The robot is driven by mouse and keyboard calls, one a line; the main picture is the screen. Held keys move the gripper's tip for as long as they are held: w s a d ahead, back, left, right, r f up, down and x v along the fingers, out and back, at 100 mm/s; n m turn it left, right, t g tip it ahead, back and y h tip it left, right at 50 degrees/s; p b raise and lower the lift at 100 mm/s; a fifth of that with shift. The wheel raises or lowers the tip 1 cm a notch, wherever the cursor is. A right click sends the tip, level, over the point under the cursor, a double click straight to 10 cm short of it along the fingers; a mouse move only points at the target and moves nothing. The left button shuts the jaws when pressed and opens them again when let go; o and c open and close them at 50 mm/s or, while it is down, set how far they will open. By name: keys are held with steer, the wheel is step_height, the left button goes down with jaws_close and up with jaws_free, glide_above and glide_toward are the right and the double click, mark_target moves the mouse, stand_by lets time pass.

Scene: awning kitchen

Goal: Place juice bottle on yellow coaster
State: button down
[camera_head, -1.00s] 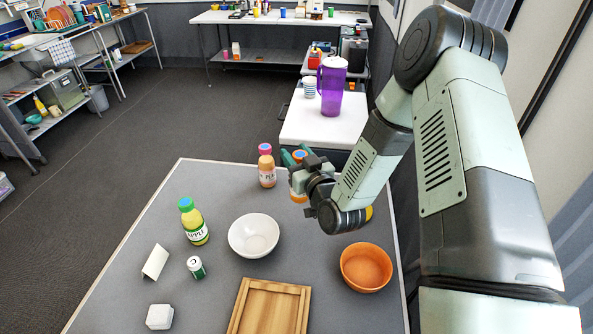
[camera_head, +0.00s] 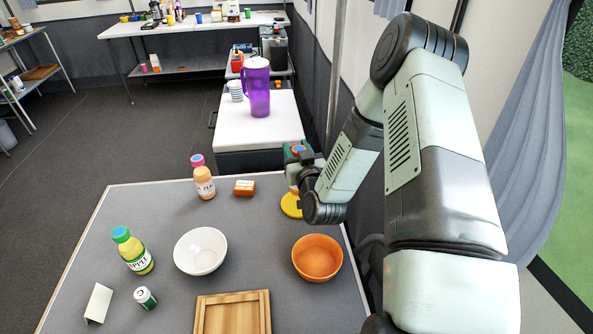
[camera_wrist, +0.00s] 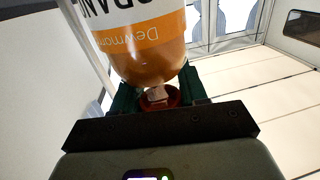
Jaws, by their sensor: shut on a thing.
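My gripper (camera_head: 298,160) is shut on a juice bottle (camera_wrist: 145,40) with an orange-and-white label, which fills the top of the wrist view. In the head view only small parts of this bottle show, including its blue-and-orange cap (camera_head: 298,149); the jaws and wrist hide most of it. The bottle looks roughly upright. The yellow coaster (camera_head: 289,206) lies on the grey table's far right part, partly hidden by my wrist. The held bottle is over or just behind the coaster in the picture; whether its base touches it cannot be told.

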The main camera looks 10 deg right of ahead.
steer(key=shift+f, duration=2.5)
steer(key=c, duration=0.6)
jaws_free()
steer(key=shift+s, duration=0.15)
steer(key=s, duration=0.2)
steer(key=shift+s+d, duration=0.2)
steer(key=shift+s, duration=0.2)
step_height(320, 180, up, 7)
steer(key=shift+r, duration=0.1)
